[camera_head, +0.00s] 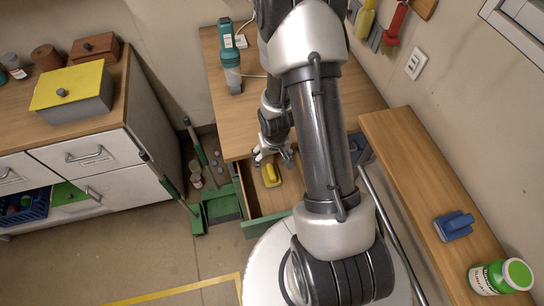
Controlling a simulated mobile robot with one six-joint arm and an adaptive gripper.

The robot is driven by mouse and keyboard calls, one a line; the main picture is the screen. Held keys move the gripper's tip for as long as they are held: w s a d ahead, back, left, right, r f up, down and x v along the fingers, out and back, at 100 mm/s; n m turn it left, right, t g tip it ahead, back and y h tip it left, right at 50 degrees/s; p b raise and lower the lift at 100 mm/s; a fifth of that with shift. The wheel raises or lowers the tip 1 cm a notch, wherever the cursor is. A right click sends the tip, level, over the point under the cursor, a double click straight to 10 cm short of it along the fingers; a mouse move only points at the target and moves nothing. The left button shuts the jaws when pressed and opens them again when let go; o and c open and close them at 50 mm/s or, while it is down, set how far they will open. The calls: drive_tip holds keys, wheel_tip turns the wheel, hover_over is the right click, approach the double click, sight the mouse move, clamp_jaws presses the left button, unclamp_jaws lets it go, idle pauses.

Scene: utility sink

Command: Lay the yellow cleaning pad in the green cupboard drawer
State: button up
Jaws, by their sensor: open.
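The yellow cleaning pad (271,175) shows inside the pulled-out drawer under the wooden worktop and seems to lie on its floor. The drawer has a green front (266,223) and a wooden inside. My gripper (273,163) is open, its fingers spread at the far end of the pad, close to the worktop's front edge. Whether a finger touches the pad cannot be told. My arm hides the right part of the drawer.
A wooden worktop (222,108) overhangs the drawer's back and bears a teal hand-held tool (230,65). A green dustpan (221,208) and brush stand left of the drawer. A right-hand ledge (420,165) holds a blue block (455,227) and a green-lidded jar (500,278).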

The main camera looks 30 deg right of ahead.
drive_tip(key=s+a+r+n+t, duration=0.1)
drive_tip(key=a+r, duration=0.1)
drive_tip(key=r, duration=0.9)
drive_tip(key=a+r, duration=0.2)
drive_tip(key=r, duration=1)
drive_tip(key=s+a+r+n+t, duration=0.1)
drive_tip(key=s+a+r, duration=0.2)
drive_tip(key=s+r, duration=0.3)
drive_tip(key=s+a+r+n+t, duration=0.1)
drive_tip(key=s+a+r, duration=0.3)
drive_tip(key=s+r, duration=0.3)
drive_tip(key=shift+s+a, duration=0.2)
drive_tip(key=shift+s, duration=0.65)
drive_tip(key=shift+f+b, duration=0.8)
drive_tip(key=shift+f, duration=0.1)
drive_tip(key=shift+r, duration=0.2)
